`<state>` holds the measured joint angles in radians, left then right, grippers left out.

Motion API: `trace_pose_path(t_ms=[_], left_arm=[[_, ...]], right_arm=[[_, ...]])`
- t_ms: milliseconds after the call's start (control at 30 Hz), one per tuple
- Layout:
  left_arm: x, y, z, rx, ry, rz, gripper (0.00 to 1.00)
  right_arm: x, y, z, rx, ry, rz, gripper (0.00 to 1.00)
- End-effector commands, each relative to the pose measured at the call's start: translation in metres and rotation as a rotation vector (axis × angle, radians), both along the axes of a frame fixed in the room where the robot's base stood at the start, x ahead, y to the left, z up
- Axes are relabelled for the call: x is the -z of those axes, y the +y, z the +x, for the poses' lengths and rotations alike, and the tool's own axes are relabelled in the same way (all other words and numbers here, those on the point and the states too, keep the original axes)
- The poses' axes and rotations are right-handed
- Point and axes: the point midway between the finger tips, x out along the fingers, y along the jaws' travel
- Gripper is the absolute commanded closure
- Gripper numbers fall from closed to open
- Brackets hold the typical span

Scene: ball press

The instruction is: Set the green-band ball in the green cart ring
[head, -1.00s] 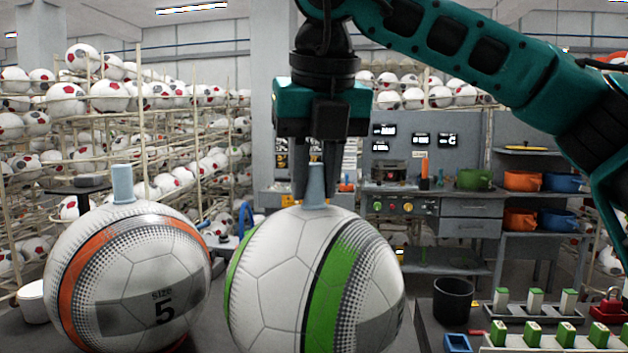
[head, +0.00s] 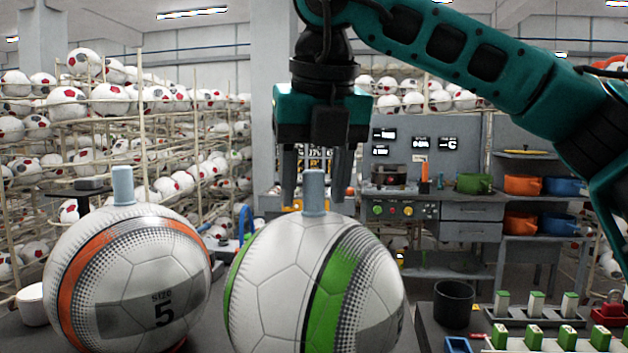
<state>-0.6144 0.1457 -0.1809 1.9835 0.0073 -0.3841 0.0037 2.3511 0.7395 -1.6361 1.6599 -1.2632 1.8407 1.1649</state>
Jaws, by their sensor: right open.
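The green-band ball (head: 290,275) is white with a green stripe and stands in front of me, with a grey-blue peg (head: 314,190) upright on its top. My right gripper (head: 315,198) is open above the ball. Its two fingers stand apart on either side of the peg, with gaps between them and it. What the ball rests on is hidden below the picture. I cannot make out a green cart ring. My left gripper is not in view.
An orange-band ball (head: 128,285) with a similar peg stands close at the left. A black cup (head: 453,303) and a rack of green-and-white blocks (head: 535,336) are at the right. Racks of balls and a workbench (head: 472,213) stand behind.

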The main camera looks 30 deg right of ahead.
Motion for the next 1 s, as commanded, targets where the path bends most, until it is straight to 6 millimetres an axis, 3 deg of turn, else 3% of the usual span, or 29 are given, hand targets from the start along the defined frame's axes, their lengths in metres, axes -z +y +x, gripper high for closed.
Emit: trace_pose_path(t_ms=[167,600,1000], left_arm=[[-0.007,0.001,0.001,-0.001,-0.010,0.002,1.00],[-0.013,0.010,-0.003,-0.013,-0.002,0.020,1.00],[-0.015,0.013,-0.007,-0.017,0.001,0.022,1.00]], right_arm=[[-0.019,0.002,-0.004,-0.001,-0.003,0.001,0.48],[-0.106,0.009,-0.034,0.000,-0.004,-0.002,0.48],[-0.118,0.010,-0.039,-0.002,0.000,-0.001,0.48]])
